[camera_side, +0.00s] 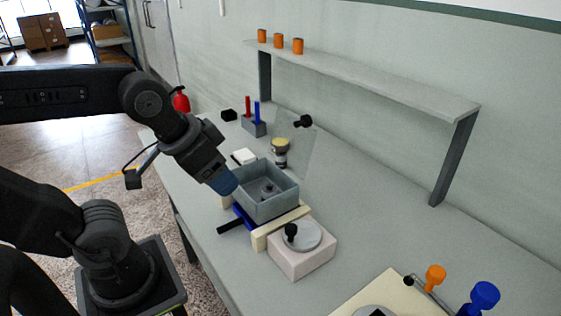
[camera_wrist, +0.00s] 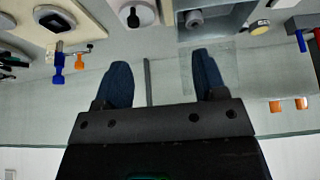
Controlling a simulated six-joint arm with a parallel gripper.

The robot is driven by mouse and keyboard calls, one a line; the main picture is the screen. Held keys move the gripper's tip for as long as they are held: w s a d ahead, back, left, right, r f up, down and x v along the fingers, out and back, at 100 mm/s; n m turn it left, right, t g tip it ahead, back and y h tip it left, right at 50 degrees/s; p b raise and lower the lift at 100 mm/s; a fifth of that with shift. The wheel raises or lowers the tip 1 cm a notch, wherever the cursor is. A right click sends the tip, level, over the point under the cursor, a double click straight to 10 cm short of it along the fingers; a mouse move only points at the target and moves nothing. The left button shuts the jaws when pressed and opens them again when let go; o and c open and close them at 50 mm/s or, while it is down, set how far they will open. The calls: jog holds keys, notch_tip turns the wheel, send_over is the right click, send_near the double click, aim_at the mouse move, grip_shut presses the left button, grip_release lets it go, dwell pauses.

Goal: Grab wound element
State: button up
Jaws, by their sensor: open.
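A grey open box (camera_side: 282,208) stands on the table, with a small dark grey spindle-like part (camera_side: 268,188) inside it. The box also shows at the top of the wrist view (camera_wrist: 232,22), with a grey cylinder (camera_wrist: 194,19) in it. I cannot tell which part is the wound element. My gripper (camera_side: 224,182) has blue fingers and is tilted down at the box's left rim; I cannot tell whether it touches. In the wrist view my gripper (camera_wrist: 162,62) is open, with nothing between the fingers.
A pale block with a round disc and black knob (camera_side: 301,238) stands in front of the box. A yellow-topped post (camera_side: 280,146), a clear panel (camera_side: 300,148) and a red-and-blue pen holder (camera_side: 253,126) stand behind. A shelf (camera_side: 370,82) carries orange cylinders (camera_side: 278,41).

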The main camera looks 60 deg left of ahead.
jog(key=shift+o, duration=0.4)
jog(key=w+a+r+n+g, duration=0.1)
jog(key=w+a+r+n, duration=0.25)
jog(key=w+r, duration=0.55)
jog(key=w+a+r+n+g, duration=0.25)
jog(key=w+a+n, duration=0.95)
jog(key=w, duration=0.6)
jog(key=w+a+f+n+g, duration=0.2)
jog(key=w+a+f+n, duration=0.2)
jog(key=a+f, duration=0.45)
jog(key=f, duration=1.7)
jog(key=a+f, duration=0.1)
jog(key=f, duration=0.8)
jog(key=shift+f, duration=0.1)
